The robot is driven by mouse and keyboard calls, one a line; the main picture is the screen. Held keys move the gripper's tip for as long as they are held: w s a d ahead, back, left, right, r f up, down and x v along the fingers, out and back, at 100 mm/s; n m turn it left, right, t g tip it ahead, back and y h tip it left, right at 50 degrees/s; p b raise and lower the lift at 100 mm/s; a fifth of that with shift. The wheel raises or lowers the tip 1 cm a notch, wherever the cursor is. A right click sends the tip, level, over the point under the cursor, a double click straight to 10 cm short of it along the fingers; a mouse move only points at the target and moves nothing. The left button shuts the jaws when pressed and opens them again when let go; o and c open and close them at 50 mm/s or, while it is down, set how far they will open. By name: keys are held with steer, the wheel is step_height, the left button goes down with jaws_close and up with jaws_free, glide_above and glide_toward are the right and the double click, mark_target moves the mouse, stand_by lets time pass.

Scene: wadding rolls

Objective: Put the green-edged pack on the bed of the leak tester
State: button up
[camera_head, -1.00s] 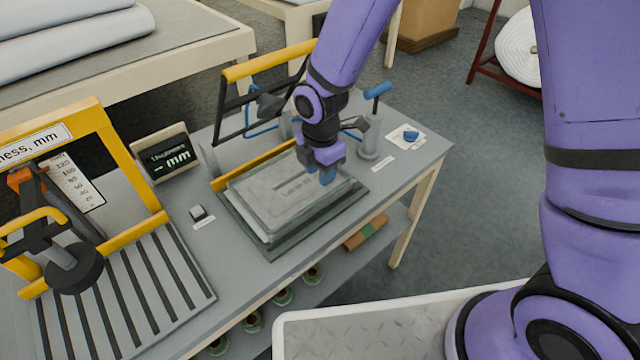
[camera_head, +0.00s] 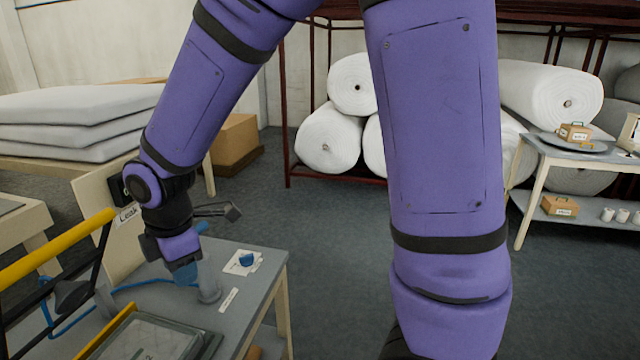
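My gripper (camera_head: 185,272), with blue fingertips, hangs pointing down at the left, beside the grey hand pump (camera_head: 208,284) of the leak tester. It overlaps the pump in the picture, and I cannot tell if it touches it or whether the fingers are open. The leak tester's raised frame with a yellow bar (camera_head: 60,247) stands at the left edge. A flat, pale pack with a greenish edge (camera_head: 150,341) shows at the bottom, partly cut off, lying on the tester's bed behind a yellow strip. My gripper is beyond it, apart from it.
A blue item on a white card (camera_head: 244,260) lies near the bench's (camera_head: 262,262) right end. A board stands behind my gripper. White wadding rolls (camera_head: 328,139) fill a red rack at the back. A side table (camera_head: 570,149) with small boxes stands far right. The grey floor between is clear.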

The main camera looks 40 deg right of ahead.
steer(key=s+d+r+m+t, duration=0.2)
steer(key=s+d+r+m, duration=0.4)
steer(key=d+r+m, duration=0.4)
steer(key=s+d+r+m+t, duration=0.1)
steer(key=s+d+r+m, duration=0.2)
steer(key=s, duration=0.3)
steer(key=s+d+r+m, duration=0.3)
steer(key=s+m, duration=0.2)
steer(key=s, duration=0.1)
steer(key=shift+d+r+t, duration=0.35)
steer(key=shift+r+t, duration=0.05)
